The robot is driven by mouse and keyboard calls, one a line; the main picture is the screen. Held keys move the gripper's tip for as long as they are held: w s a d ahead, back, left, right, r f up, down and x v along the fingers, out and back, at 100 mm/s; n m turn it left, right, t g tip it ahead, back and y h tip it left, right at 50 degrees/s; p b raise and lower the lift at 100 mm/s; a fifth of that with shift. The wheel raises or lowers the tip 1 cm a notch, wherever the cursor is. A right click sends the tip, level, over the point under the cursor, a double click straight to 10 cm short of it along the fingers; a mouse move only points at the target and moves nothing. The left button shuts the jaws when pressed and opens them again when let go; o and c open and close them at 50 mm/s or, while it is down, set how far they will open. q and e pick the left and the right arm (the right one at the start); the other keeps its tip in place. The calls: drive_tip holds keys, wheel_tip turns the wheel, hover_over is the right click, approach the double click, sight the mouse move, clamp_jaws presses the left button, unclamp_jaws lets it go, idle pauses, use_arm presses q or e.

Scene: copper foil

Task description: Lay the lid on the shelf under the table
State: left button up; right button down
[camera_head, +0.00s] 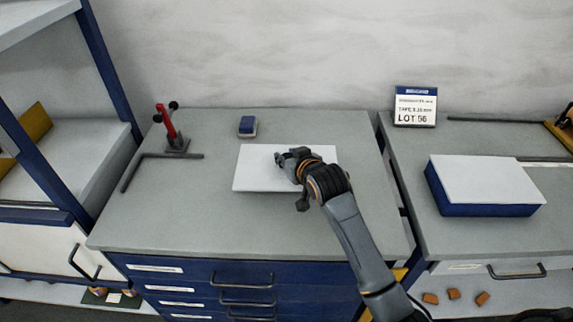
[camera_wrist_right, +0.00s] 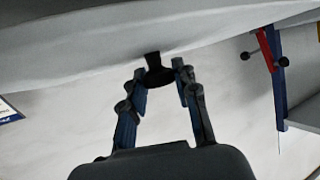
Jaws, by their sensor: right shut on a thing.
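The lid is a flat white rectangular plate (camera_head: 258,178), in the middle of the head view over the left table (camera_head: 190,215). My right gripper (camera_head: 288,160) is over the lid and hides part of it. In the right wrist view my right gripper (camera_wrist_right: 160,82) is shut on a black knob (camera_wrist_right: 153,62) on the lid's pale face (camera_wrist_right: 75,70). I cannot tell if the lid touches the table. A low pale shelf (camera_head: 540,292) with several orange-brown blocks shows under the right table (camera_head: 480,235). My left gripper is not in view.
A blue box with a white top (camera_head: 485,185) stands on the right table, near a LOT sign (camera_head: 415,107). A red clamp (camera_head: 168,125), a black angled bar (camera_head: 150,158) and a small blue block (camera_head: 248,126) are on the left table. Blue drawers (camera_head: 215,275) fill its front.

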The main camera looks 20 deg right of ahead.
sight(287, 157)
drive_tip(key=shift+w+d+f, duration=0.2)
drive_tip(key=shift+w+f, duration=1.05)
drive_tip(key=shift+f+p, duration=0.35)
drive_tip(key=shift+f, duration=1.3)
drive_tip(key=c, duration=1.4)
unclamp_jaws()
drive_tip(key=shift+f, duration=0.25)
drive_tip(key=o, duration=0.4)
drive_tip(key=shift+r, duration=0.15)
